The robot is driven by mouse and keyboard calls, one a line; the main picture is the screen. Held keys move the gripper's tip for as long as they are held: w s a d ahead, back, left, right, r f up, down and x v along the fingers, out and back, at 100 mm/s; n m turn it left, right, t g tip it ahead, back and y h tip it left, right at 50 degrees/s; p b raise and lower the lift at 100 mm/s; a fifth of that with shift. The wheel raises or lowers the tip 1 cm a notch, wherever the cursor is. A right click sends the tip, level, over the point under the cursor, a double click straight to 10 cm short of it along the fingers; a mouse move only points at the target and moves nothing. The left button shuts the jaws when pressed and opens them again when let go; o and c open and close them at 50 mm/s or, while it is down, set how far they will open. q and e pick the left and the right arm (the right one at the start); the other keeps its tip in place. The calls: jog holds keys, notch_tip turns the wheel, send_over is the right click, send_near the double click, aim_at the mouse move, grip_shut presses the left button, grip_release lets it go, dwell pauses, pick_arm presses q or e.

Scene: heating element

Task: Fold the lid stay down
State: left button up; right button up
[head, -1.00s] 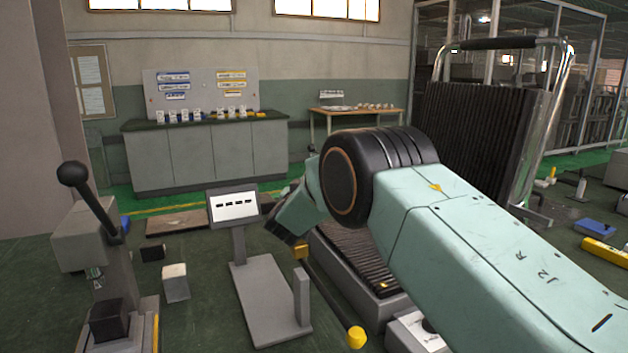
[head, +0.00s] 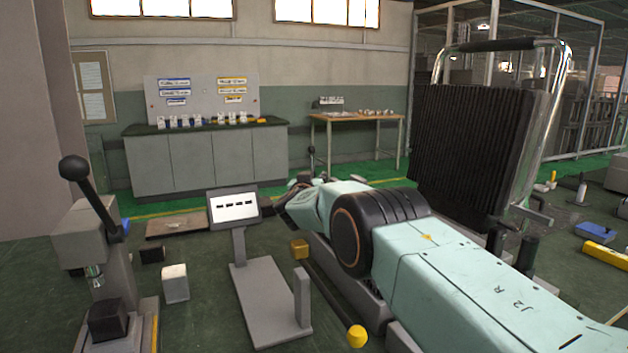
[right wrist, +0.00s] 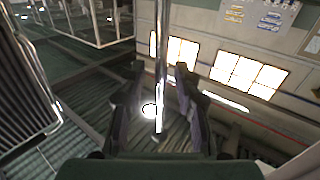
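The heating element's black ribbed lid (head: 475,155) stands raised in the head view, with a chrome frame around it. Its edge also shows at the left of the right wrist view (right wrist: 25,100). A thin upright rod, which looks like the lid stay (head: 311,160), stands just beyond my right gripper (head: 282,200). In the right wrist view a shiny rod (right wrist: 162,60) runs between the two fingers of the gripper (right wrist: 160,98), with gaps visible on both sides. The fingers are open. The ribbed lower plate is mostly hidden by my right arm. My left gripper is out of view.
A small display on a stand (head: 235,207) is close left of my right gripper. A dark bar with yellow ends (head: 328,290) runs along the machine's near side. A lever press (head: 90,235) stands at the left. A grey cabinet (head: 205,160) is behind.

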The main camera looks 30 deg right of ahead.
jog(key=shift+a+r, duration=0.1)
jog(key=shift+r, duration=0.05)
jog(key=shift+c, duration=1)
grip_shut()
